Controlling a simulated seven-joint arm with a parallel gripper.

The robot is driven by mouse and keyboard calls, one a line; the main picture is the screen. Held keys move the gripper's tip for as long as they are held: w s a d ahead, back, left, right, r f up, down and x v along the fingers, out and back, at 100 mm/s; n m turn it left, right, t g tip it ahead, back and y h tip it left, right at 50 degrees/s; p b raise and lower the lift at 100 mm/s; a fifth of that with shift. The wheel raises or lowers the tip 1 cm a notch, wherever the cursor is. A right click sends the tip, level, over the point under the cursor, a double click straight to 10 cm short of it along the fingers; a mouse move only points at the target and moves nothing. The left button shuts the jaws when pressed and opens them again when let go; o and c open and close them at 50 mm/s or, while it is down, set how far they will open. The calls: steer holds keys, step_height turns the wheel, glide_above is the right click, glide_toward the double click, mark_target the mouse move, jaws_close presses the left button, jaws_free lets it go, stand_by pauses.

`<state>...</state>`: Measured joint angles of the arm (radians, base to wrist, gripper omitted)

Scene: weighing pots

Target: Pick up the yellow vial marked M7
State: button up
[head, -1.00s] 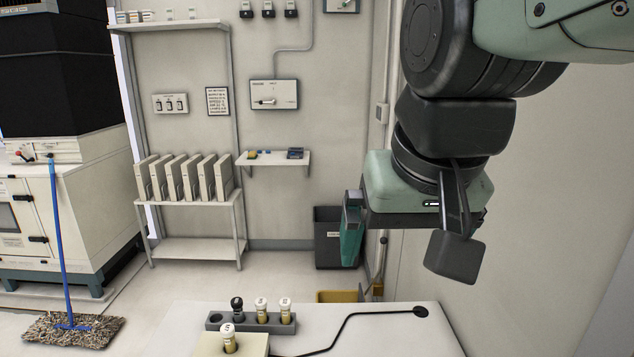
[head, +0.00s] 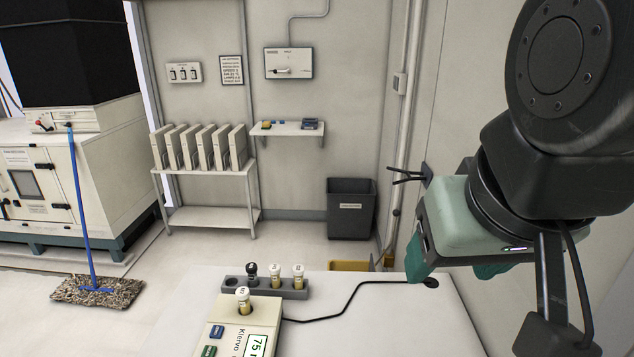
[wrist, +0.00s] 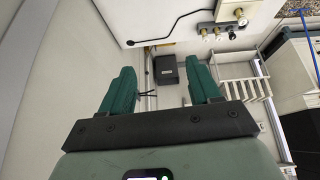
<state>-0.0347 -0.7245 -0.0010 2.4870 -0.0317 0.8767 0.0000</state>
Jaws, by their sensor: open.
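Two yellowish vials with white caps, a middle one (head: 276,275) and a right one (head: 298,276), stand upright in a grey rack (head: 262,291) on the white table. A third white-capped yellowish vial (head: 243,301) stands upright on the scale (head: 267,311). The cap marks are too small to read, so I cannot tell which is M7. My gripper (head: 453,266) is open and empty, right of the rack and well apart from it. In the wrist view its green fingers (wrist: 164,75) are spread, with the rack (wrist: 218,41) beyond them, upper right.
A black-capped vial (head: 251,272) stands in the rack's left part, beside an empty hole. A black cable (head: 345,303) runs across the table from the scale. The table's right part (head: 400,325) is clear. A wall is close on the right.

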steer(key=w+f+n+t+h, duration=0.1)
steer(key=w+n+t, duration=0.15)
steer(key=w, duration=1.35)
steer(key=w+a+f+n+y, duration=0.2)
steer(key=w+a+f+n, duration=0.1)
steer(key=w+f, duration=0.3)
steer(key=w+a+f+n+y, duration=0.1)
steer(key=w+a+f+n, duration=0.25)
steer(key=w, duration=0.45)
steer(key=n+g+y, duration=0.6)
steer(key=y, duration=0.5)
glide_toward(248, 297)
steer(key=x, duration=0.3)
steer(key=shift+s+f, duration=0.1)
steer(key=shift+f, duration=0.05)
steer(key=shift+y, duration=0.3)
steer(key=x, duration=0.4)
steer(key=shift+a+f, duration=0.15)
steer(key=shift+a, duration=0.15)
steer(key=x, duration=0.5)
steer(key=shift+w+a, duration=0.3)
steer(key=shift+w, duration=0.15)
